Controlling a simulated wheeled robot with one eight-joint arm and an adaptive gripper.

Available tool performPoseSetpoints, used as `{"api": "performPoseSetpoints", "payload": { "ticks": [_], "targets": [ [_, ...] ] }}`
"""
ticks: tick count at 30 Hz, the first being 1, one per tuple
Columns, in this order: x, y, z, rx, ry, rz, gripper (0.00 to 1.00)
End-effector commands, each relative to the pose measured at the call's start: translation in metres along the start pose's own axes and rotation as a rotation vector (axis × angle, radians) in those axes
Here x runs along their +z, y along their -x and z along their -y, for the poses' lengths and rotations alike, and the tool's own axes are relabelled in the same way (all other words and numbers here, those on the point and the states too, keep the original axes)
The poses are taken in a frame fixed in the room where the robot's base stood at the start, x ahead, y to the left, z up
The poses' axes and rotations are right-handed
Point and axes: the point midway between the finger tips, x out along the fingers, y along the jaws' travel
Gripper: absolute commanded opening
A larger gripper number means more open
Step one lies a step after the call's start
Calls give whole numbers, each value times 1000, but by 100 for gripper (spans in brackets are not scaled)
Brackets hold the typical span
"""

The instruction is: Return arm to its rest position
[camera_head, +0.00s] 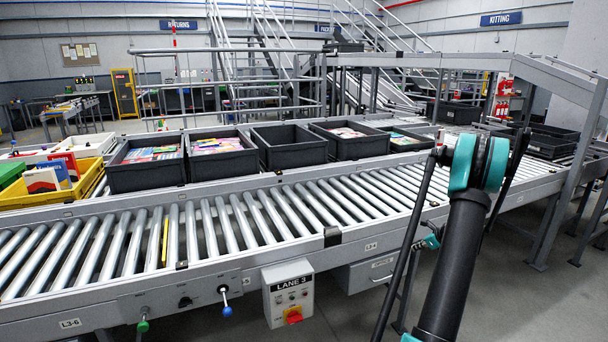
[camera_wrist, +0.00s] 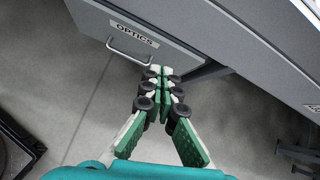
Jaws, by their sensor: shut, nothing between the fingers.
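My gripper (camera_wrist: 161,72) is shut and empty in the wrist view. Its green and white fingers meet beside the grey drawer (camera_wrist: 182,52) labelled OPTICS, just right of the drawer's handle (camera_wrist: 128,52). Whether the fingertips touch the drawer front I cannot tell. In the camera_head view, my black and teal arm (camera_head: 462,240) rises at the right, bent at a teal joint. The drawer (camera_head: 362,272) hangs under the conveyor to the left of my arm. My fingers cannot be made out clearly in that view.
The roller conveyor (camera_head: 290,212) runs across in front of me. Black totes (camera_head: 285,148), some holding coloured packages, and a yellow crate (camera_head: 45,195) stand behind it. A LANE 3 control box (camera_head: 288,292) sticks out from its front. Open floor (camera_head: 535,300) lies at the right.

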Motion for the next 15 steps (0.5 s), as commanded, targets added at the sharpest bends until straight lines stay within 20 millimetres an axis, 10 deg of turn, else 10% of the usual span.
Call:
{"api": "performPoseSetpoints", "payload": {
  "ticks": [15],
  "targets": [
    [89, 94, -199, 148, 980, -143, 0]
  ]
}}
